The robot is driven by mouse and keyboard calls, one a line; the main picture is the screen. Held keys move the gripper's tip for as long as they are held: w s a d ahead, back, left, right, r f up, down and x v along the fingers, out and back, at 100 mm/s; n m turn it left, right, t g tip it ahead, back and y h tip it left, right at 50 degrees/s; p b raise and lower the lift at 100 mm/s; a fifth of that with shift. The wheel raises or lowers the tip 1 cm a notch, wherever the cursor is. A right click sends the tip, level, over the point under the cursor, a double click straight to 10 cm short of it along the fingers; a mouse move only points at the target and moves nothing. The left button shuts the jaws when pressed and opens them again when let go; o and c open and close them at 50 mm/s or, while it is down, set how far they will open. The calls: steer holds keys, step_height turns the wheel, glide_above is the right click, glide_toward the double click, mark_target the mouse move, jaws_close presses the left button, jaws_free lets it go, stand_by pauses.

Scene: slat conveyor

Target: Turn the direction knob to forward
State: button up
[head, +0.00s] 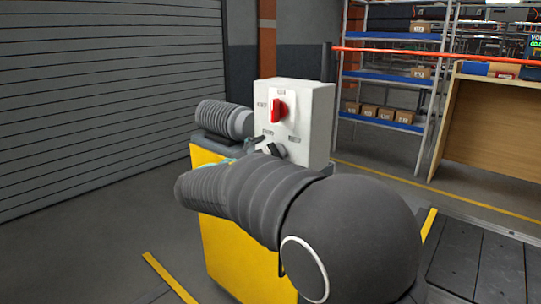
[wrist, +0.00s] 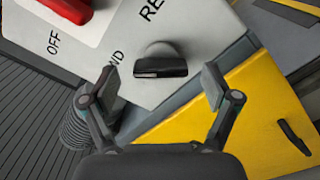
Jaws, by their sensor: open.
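The direction knob (wrist: 160,63) is dark, with a raised grip bar, on the lower front of a white control box (head: 312,115). The knob also shows in the head view (head: 277,150), partly behind my arm. In the wrist view, my gripper (wrist: 161,78) is open, one finger on each side of the knob, with gaps between fingers and knob. Its grip bar lies nearly level in that view; which label it points to, I cannot tell. Lettering ending in "ND" shows by the left finger, and "RE" above the knob is cut off.
A red switch (head: 278,109) sits above the knob on the same box, with "OFF" beside it in the wrist view. The box stands on a yellow cabinet (head: 231,250). A shelf rack (head: 385,77) and a wooden bench (head: 474,125) stand behind right.

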steer(key=v, duration=1)
steer(key=shift+s+a, duration=0.2)
steer(key=shift+s, duration=0.05)
step_height(320, 180, down, 9)
steer(key=s+g+y, duration=0.2)
steer(key=g, duration=0.1)
steer(key=s+d+f+m+g+y, duration=0.3)
steer(key=s+d+f+m+g, duration=0.15)
steer(key=s+d+f, duration=0.25)
steer(key=s+d+r+m+g+y, duration=0.1)
steer(key=s+d+m+y, duration=0.5)
steer(key=s+d+m, duration=0.8)
steer(key=shift+s+d+r, duration=0.4)
steer(key=shift+s+d, duration=1.9)
steer(key=shift+d, duration=0.55)
